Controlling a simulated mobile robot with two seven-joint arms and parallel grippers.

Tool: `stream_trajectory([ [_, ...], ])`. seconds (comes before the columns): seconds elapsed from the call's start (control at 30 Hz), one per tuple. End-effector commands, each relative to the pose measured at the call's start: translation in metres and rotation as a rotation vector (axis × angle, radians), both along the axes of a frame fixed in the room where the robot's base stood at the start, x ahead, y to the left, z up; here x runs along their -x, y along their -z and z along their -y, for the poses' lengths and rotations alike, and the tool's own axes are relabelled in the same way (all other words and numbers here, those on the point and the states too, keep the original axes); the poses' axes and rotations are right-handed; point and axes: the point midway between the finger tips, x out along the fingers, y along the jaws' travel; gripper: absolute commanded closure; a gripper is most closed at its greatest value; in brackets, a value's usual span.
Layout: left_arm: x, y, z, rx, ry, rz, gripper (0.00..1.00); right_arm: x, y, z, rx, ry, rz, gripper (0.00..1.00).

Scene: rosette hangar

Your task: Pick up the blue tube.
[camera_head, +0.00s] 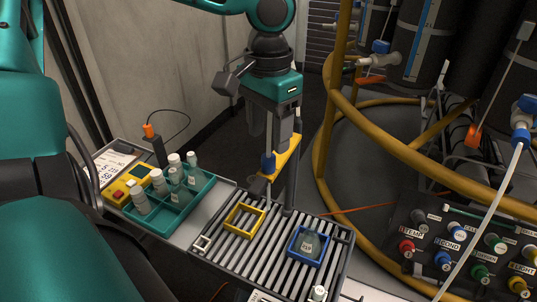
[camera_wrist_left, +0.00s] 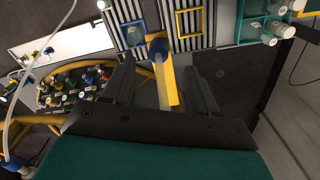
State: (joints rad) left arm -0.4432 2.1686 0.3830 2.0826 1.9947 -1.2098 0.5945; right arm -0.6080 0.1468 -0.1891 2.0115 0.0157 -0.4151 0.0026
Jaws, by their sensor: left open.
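My left gripper (camera_head: 275,195) points down over the rack and is open. Its two dark fingers (camera_wrist_left: 160,72) stand on either side of the tube and bar, with gaps on both sides. What supports the tube is unclear. My right gripper is not in view.
The slatted rack (camera_head: 270,262) bears an empty yellow frame (camera_head: 245,217) and a blue frame (camera_head: 292,247) with a bottle. A teal tray (camera_head: 182,226) of bottles stands left. Yellow tubular rails (camera_head: 318,160) and a connector panel (camera_head: 455,215) crowd the right.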

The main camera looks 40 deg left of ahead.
Motion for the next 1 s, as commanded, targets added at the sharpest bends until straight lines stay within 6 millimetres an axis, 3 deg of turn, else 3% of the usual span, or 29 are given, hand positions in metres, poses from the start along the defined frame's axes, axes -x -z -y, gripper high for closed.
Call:
stream_trajectory([
  [0.3,0.004,0.046,0.002,0.000,0.000,-0.004,0.42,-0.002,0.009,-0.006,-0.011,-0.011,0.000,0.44],
  [0.57,0.003,0.047,0.002,-0.001,0.000,0.000,0.43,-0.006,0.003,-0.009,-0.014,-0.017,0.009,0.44],
  [1.0,0.003,0.047,0.002,-0.001,0.000,0.000,0.85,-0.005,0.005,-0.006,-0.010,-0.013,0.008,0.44],
])
